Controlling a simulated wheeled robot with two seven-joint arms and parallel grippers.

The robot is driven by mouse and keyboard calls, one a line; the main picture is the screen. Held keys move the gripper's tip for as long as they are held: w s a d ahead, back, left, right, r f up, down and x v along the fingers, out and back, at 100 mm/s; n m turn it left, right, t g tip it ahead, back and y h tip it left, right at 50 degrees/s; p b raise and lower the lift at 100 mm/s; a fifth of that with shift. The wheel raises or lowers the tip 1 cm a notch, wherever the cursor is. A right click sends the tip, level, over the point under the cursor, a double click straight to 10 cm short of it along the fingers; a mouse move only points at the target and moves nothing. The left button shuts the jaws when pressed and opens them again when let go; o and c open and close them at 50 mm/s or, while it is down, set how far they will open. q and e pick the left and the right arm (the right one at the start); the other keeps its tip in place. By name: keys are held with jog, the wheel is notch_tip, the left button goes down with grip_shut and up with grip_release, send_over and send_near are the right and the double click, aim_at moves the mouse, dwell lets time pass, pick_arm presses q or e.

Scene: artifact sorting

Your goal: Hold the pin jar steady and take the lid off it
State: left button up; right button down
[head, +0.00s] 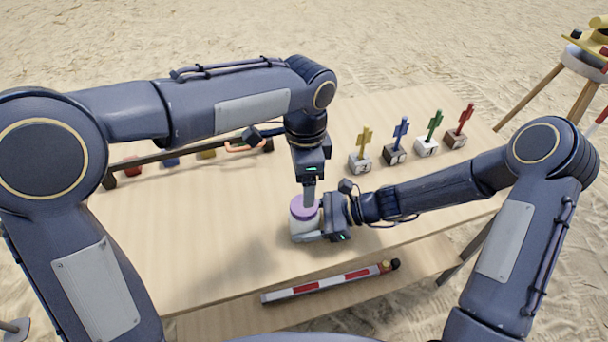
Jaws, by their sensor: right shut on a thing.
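The pin jar (300,229) stands on the wooden table, a pale short jar with a purple lid (303,209) on top. My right gripper (318,232) comes in from the right and is shut on the jar's body, low down. My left gripper (309,196) points straight down from above, with its fingertips at the lid. Only a narrow side of its fingers shows, so I cannot tell whether they are open or shut on the lid. The lid sits on the jar. The grippers hide part of the jar's right side.
Several stone blocks with coloured tags, such as one with a yellow tag (360,160), stand at the back right. A dark rail with an orange handle (245,147) lies behind my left arm. A red-and-white bar (325,284) lies on the lower shelf (420,270). The front left tabletop (190,250) is clear.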

aim_at(304, 218)
pick_arm(q)
jog(key=m, duration=0.5)
jog(key=shift+m, duration=0.3)
jog(key=m, duration=0.2)
jog(key=shift+m, duration=0.4)
jog(key=m, duration=0.4)
jog(key=shift+m, duration=0.4)
jog(key=m, duration=1.2)
jog(key=shift+w+r, duration=0.1)
jog(key=shift+f, duration=3.95)
